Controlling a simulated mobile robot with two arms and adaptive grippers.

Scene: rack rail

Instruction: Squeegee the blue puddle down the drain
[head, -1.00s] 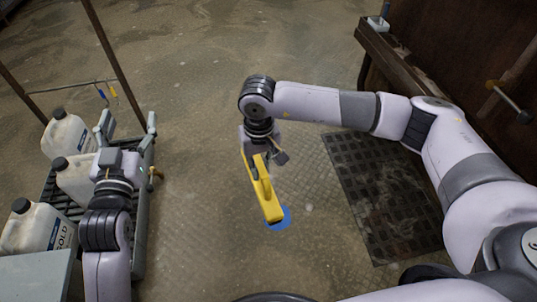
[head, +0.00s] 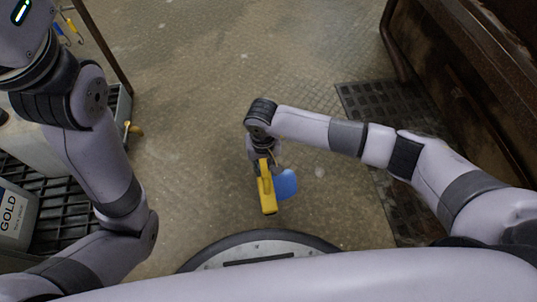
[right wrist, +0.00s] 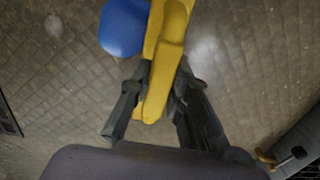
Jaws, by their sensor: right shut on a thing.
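My right gripper (head: 264,157) is shut on the handle of a yellow squeegee (head: 267,193) and holds it pointing down over the floor. In the right wrist view the fingers (right wrist: 160,98) close on both sides of the yellow squeegee (right wrist: 170,40). The blue puddle (head: 286,184) lies right beside the squeegee, on its right in the head view; in the right wrist view the puddle (right wrist: 123,27) is on its left. The dark grated drain (head: 402,213) is to the right, partly hidden under my right arm. My left gripper is out of view.
A rusty brown metal structure (head: 440,65) stands at right. The wet floor between the squeegee and the drain is clear.

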